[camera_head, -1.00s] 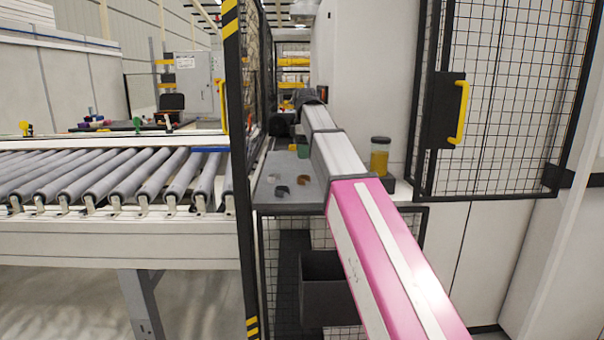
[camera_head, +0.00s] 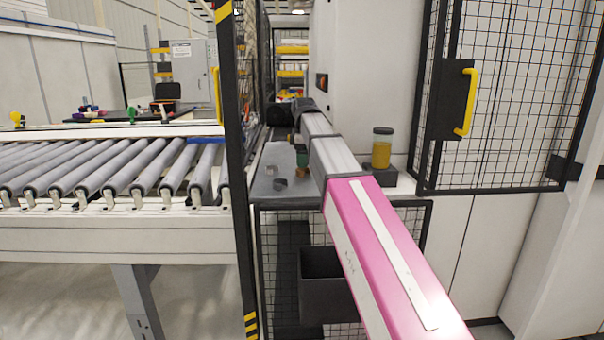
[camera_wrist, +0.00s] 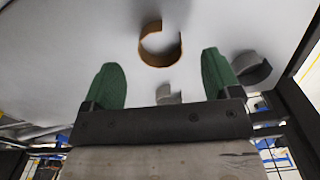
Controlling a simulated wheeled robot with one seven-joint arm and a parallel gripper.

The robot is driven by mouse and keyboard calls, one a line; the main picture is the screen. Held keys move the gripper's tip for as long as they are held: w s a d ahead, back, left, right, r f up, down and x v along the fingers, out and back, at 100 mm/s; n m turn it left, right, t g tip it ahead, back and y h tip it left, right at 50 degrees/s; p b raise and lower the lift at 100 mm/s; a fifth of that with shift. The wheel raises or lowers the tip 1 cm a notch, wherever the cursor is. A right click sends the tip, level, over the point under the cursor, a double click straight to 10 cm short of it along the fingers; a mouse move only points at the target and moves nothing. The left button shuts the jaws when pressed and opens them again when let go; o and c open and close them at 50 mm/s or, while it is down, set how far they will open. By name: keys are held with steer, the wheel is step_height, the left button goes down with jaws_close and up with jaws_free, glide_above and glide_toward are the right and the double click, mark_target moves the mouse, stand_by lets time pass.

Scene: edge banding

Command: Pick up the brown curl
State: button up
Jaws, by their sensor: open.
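The brown curl (camera_wrist: 160,60) is an open ring on the pale surface in the wrist view. It lies ahead of my gripper (camera_wrist: 161,58), roughly centred between the two green fingertips. The fingers are apart with nothing held. In the head view, the brown curl (camera_head: 304,174) is small and partly hidden beside my arm, just below a green finger of my gripper (camera_head: 301,151). I cannot tell the exact height of the fingers above the surface.
A dark grey curl (camera_wrist: 254,68) lies right of the right finger; a pale grey piece (camera_wrist: 167,95) lies near the palm. A yellow jar (camera_head: 382,152) stands right of my arm. A dark bin (camera_head: 322,285) hangs below; a mesh guard (camera_head: 500,100) stands right.

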mark_target(304, 175)
step_height(304, 175, down, 4)
steer(key=shift+d+r, duration=0.1)
steer(key=c, duration=1)
steer(key=shift+r, duration=0.15)
